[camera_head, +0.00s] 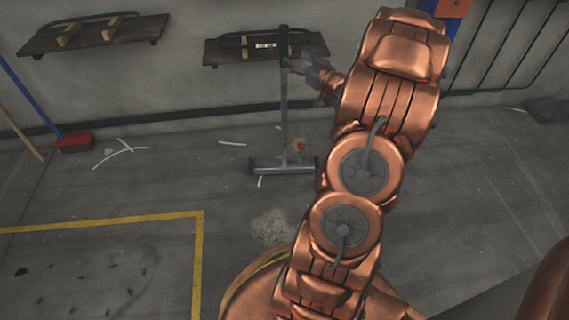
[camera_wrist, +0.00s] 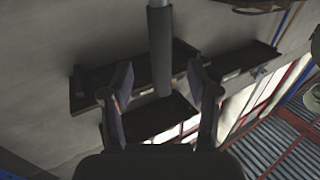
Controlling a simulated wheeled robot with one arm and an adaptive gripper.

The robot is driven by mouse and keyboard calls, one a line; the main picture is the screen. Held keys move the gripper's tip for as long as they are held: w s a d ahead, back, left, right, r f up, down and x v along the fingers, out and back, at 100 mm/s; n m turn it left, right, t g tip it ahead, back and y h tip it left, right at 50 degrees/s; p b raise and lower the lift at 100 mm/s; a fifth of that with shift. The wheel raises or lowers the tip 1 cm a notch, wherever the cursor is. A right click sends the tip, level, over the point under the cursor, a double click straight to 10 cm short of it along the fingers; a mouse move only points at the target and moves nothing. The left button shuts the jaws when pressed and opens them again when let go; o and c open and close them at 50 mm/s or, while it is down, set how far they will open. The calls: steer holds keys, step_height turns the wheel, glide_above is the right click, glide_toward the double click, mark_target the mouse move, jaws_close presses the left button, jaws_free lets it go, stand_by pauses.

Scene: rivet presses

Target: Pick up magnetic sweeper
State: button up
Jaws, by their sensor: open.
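The magnetic sweeper (camera_head: 284,110) stands upright on the floor near the wall, a tall dark pole on a wide grey bottom bar. My gripper (camera_head: 293,66) is at the upper part of the pole, on its right side. In the wrist view, the grey pole (camera_wrist: 160,50) passes between the two open fingers of my gripper (camera_wrist: 160,70), with a visible gap on each side. The fingers are not closed on it. Whether the pole is fully within the fingers' reach in depth I cannot tell. The bottom bar is not recognisable in the wrist view.
A wall shelf (camera_head: 305,48) is close behind the pole's top; another shelf (camera_head: 60,41) hangs at the left. A red and blue broom (camera_head: 74,142) leans at the left. A yellow floor line (camera_head: 100,221) and scattered debris lie in front. Floor around the sweeper is mostly clear.

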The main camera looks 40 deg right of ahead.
mark_target(287, 54)
steer(key=shift+w+d, duration=0.1)
steer(key=shift+w, duration=0.75)
steer(key=w+b, duration=0.3)
steer(key=w, duration=0.1)
steer(key=shift+d+f, duration=0.2)
steer(key=shift+d, duration=0.05)
steer(key=shift+w+d+r, duration=0.1)
steer(key=shift+w+d, duration=0.05)
steer(key=shift+w, duration=0.5)
jaws_close()
